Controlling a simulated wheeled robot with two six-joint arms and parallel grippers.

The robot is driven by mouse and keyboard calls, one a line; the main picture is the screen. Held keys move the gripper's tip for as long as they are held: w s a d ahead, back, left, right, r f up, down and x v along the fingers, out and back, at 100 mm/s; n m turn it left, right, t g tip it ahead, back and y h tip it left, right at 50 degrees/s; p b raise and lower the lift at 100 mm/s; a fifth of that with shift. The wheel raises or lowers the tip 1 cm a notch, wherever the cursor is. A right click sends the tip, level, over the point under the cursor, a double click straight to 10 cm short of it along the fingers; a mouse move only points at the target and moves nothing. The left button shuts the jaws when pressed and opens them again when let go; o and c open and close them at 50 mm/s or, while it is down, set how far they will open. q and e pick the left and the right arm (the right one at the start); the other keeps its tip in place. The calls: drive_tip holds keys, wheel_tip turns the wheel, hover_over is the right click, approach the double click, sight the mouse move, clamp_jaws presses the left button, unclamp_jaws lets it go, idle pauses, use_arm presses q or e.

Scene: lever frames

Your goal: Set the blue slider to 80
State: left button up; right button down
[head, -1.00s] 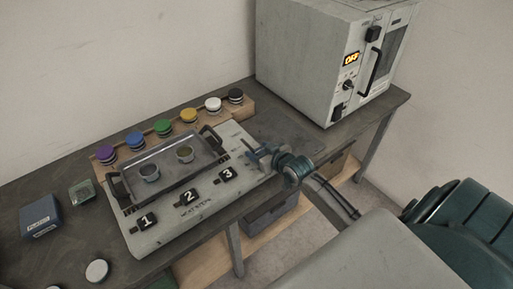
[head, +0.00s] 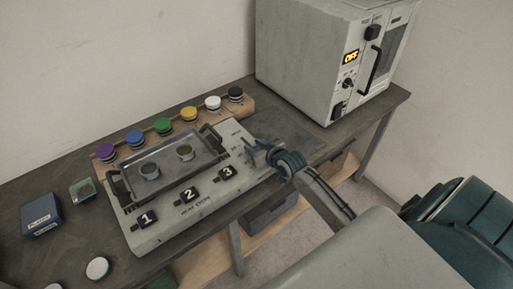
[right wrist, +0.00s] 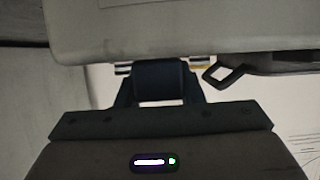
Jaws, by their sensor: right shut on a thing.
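My right gripper (head: 257,150) is at the right end of the grey control panel (head: 225,197). It is shut on a dark blue block, which I take to be the knob of the blue slider (right wrist: 160,80). In the right wrist view that block sits between the two fingers of the right gripper (right wrist: 159,88), below the pale panel edge. In the head view the gripper hides most of the slider. Its scale and setting cannot be read. My left gripper is not in view.
A metal tray (head: 142,163) with two small cups lies on the panel, behind blocks numbered 1, 2 and 3. A row of coloured knobs stands behind. A grey oven (head: 325,60) showing OFF stands at the back right. A blue box (head: 42,215) is at the left.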

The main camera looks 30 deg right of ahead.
sight(249, 140)
drive_tip(key=w+b, duration=0.1)
drive_tip(key=w, duration=0.2)
drive_tip(key=shift+w+a, duration=0.15)
drive_tip(key=shift+w, duration=0.25)
drive_tip(key=shift+s, duration=0.1)
drive_tip(key=c, duration=1)
unclamp_jaws()
drive_tip(key=shift+o, duration=0.2)
drive_tip(key=shift+s, duration=0.1)
drive_tip(key=b+v, duration=0.1)
drive_tip(key=v, duration=0.8)
drive_tip(key=shift+s+b, duration=0.15)
drive_tip(key=shift+b, duration=0.15)
drive_tip(key=shift+s+r, duration=0.35)
drive_tip(key=shift+s, duration=0.2)
